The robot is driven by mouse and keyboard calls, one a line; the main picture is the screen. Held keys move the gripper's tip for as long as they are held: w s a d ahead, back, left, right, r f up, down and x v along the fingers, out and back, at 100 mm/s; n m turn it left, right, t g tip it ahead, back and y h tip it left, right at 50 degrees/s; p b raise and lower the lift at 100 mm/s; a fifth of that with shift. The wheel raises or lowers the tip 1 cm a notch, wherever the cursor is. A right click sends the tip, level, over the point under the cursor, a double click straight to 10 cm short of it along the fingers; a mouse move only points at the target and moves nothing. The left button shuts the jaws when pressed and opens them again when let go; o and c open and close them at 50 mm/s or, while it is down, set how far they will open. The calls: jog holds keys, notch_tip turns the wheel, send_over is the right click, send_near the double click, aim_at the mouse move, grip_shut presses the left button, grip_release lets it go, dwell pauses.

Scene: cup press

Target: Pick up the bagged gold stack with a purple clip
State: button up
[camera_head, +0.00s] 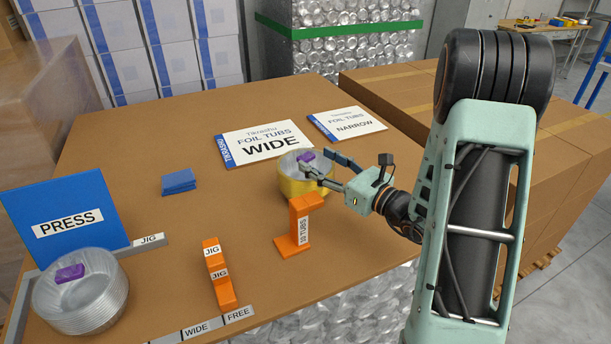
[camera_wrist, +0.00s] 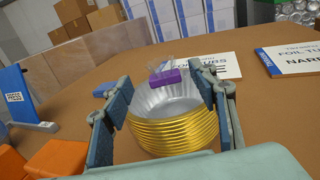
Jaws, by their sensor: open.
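The bagged gold stack (camera_head: 305,186) stands on the brown table near its middle, with a purple clip (camera_head: 306,156) at its top. In the wrist view the gold stack (camera_wrist: 175,133) shows a silver inside and ribbed gold sides, with the purple clip (camera_wrist: 165,76) at its far rim. My gripper (camera_head: 320,165) is open at the stack. In the wrist view its two blue-padded fingers (camera_wrist: 162,100) stand on the left and right sides of the stack. I cannot tell whether the pads touch it.
An orange 10 TUBS gauge (camera_head: 302,225) stands just in front of the stack. Orange jig pieces (camera_head: 218,272) and a silver stack with a purple clip (camera_head: 82,298) are to the left, by the blue PRESS panel (camera_head: 65,212). WIDE (camera_head: 268,142) and NARROW (camera_head: 346,123) signs lie behind.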

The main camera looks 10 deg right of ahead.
aim_at(309, 155)
jog(key=shift+p+x, duration=0.75)
jog(key=shift+x, duration=2)
jog(key=shift+d+f, duration=0.1)
jog(key=shift+d, duration=0.05)
grip_shut()
